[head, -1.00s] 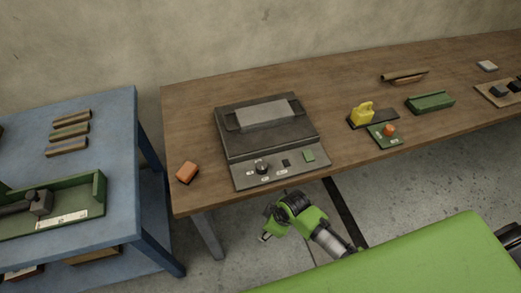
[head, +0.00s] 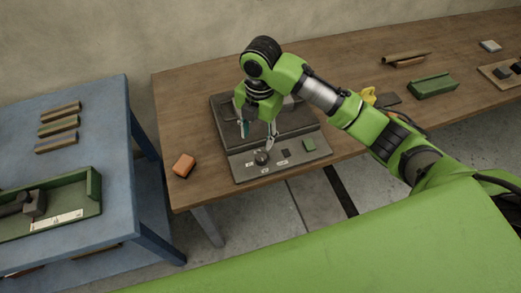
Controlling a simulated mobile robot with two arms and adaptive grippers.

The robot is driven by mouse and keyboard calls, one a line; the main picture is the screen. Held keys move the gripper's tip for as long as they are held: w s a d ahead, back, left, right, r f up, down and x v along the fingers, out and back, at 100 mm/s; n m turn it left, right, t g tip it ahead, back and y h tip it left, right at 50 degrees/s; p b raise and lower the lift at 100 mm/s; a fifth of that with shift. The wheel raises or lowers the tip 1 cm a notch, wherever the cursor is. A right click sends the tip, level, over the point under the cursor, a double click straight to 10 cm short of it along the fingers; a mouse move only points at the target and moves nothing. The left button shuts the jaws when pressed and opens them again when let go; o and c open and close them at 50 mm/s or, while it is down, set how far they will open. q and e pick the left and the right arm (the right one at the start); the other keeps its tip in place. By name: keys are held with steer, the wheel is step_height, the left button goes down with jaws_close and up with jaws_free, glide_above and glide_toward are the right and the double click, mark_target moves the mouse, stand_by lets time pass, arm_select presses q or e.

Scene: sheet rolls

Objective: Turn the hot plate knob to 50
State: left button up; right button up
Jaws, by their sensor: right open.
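The hot plate (head: 235,166) is a dark grey unit on the wooden table, with a lighter control panel along its front. Its round black knob (head: 262,157) stands on the panel's left half, with small white labels around it; I cannot read its setting. My right gripper (head: 257,137) points down over the hot plate, just behind the knob. Its fingers are open and apart, with nothing between them, and it does not appear to touch the knob. The gripper and arm hide part of the plate's top. My left gripper is out of view.
An orange block (head: 184,165) lies left of the hot plate. A green square (head: 309,145) sits on the panel's right. A yellow object (head: 369,96) is partly behind my arm, and a green tray (head: 433,88) stands farther right. A blue table (head: 110,180) is at the left.

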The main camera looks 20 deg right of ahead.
mark_target(261, 156)
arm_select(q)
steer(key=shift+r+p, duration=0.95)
arm_select(e)
steer(key=shift+n, duration=0.5)
steer(key=f, duration=0.4)
steer(key=d+f, duration=0.1)
steer(key=f, duration=0.7)
steer(key=shift+w+d, duration=0.2)
steer(key=shift+w, duration=0.2)
steer(key=shift+r, duration=0.1)
steer(key=c, duration=1.1)
